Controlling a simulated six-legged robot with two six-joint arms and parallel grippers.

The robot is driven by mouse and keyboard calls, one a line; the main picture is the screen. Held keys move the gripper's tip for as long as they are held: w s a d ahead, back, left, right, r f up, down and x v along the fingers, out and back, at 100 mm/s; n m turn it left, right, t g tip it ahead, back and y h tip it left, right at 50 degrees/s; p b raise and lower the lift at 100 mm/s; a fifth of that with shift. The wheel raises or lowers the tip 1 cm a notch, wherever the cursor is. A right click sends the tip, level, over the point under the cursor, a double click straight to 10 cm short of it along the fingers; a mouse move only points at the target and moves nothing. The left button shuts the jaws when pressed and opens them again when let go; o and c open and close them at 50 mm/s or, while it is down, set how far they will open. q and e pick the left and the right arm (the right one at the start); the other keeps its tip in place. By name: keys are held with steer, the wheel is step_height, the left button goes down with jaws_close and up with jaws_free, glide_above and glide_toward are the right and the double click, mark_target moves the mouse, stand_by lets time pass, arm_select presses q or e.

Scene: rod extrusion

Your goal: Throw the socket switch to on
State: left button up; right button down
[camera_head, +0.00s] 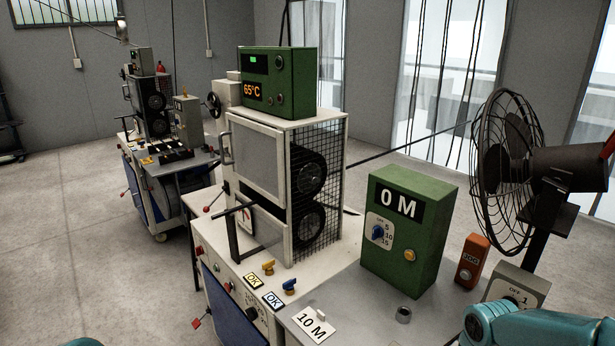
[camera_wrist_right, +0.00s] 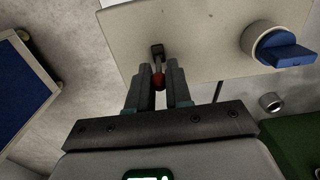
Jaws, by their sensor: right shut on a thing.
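A round grey fitting with a blue part (camera_wrist_right: 285,50), which looks like the socket, sits on the same plate to the right. The lever's on and off marks cannot be seen. My left gripper is not in view.
A green box reading 0 M (camera_head: 410,232), an orange JOG box (camera_head: 472,261), a grey dial box (camera_head: 517,287) and a caged fan (camera_head: 505,165) stand near my right arm. A metal ring (camera_head: 403,315) and a 10 M card (camera_head: 314,325) lie on the tabletop.

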steer(key=shift+w+d+f, duration=0.2)
steer(key=shift+w+d, duration=0.05)
steer(key=shift+d, duration=0.1)
stand_by(0.4)
steer(key=c, duration=1)
jaws_free()
steer(key=shift+w+d, duration=0.1)
steer(key=shift+o, duration=0.2)
steer(key=shift+r, duration=0.25)
step_height(320, 180, up, 16)
steer(key=shift+f, duration=0.15)
